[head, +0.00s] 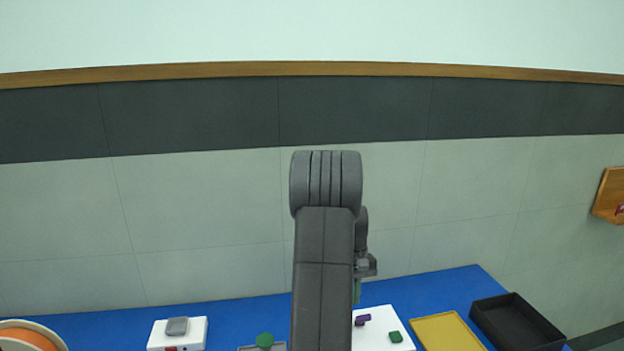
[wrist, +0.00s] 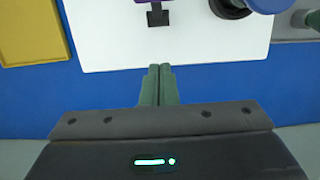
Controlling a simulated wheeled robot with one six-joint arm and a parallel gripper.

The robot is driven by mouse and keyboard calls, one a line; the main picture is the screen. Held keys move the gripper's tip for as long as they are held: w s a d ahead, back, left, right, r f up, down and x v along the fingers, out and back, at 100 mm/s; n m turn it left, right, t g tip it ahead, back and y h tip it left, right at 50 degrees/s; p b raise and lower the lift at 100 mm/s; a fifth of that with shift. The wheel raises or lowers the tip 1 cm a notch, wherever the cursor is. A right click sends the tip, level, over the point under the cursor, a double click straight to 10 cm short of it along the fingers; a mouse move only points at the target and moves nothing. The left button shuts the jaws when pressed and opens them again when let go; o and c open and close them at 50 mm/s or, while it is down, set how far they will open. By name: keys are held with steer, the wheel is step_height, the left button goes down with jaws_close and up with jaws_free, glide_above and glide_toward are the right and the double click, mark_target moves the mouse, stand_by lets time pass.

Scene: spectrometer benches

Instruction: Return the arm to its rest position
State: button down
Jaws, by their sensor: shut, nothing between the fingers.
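My gripper (wrist: 160,85) shows in the wrist view with its two green fingers shut together and nothing between them. The fingertips appear over the blue bench top, at the edge of a white board (wrist: 110,45). In the head view my arm stands up in the middle of the picture. My gripper is mostly hidden behind the arm there; only a bit of green shows at its right side.
The blue bench (head: 440,291) holds the white board, a yellow tray (head: 447,334), a black bin (head: 515,322), a white box with a grey top (head: 177,327) and an orange spool (head: 30,336). A wooden shelf (head: 608,195) is on the wall at right.

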steer(key=w+r+b, duration=0.2)
steer(key=w+r, duration=0.2)
steer(key=r, duration=0.2)
steer(key=shift+a+r, duration=0.15)
steer(key=shift+a, duration=0.25)
steer(key=shift+s+r, duration=0.1)
